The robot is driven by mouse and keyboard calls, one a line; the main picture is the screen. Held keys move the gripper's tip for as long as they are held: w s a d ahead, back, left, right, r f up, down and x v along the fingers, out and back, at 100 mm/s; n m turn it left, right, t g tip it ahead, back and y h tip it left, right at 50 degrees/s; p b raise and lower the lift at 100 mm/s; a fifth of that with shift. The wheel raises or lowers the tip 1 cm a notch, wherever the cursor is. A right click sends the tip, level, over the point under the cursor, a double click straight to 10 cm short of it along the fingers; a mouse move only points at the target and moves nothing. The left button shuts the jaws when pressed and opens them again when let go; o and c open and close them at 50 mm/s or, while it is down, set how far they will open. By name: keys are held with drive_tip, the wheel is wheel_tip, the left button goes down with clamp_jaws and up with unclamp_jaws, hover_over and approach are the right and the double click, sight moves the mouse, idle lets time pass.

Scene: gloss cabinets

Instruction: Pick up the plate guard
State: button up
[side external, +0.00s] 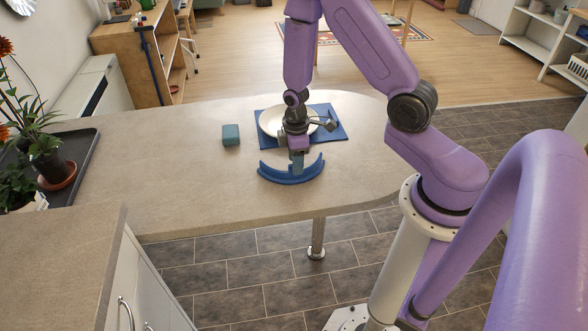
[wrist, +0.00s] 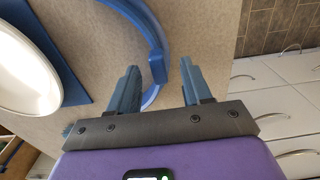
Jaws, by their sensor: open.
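The plate guard is a blue curved band (side external: 272,175) lying on the counter in front of the plate. In the wrist view it is an arc (wrist: 150,28) running down toward my fingers. My gripper (side external: 296,172) points down at the middle of the guard in the side view and hides a small part of it. I cannot tell whether either finger touches the guard.
A white plate (side external: 268,121) rests on a blue mat (side external: 333,131) behind the guard. A teal block (side external: 231,135) sits to the left. A dark tray (side external: 88,158) with potted plants is at the far left. The counter (side external: 190,195) is clear left of the guard, and its rounded front edge is close.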

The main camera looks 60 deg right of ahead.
drive_tip(key=shift+w+f, duration=0.1)
drive_tip(key=shift+f, duration=2.05)
clamp_jaws()
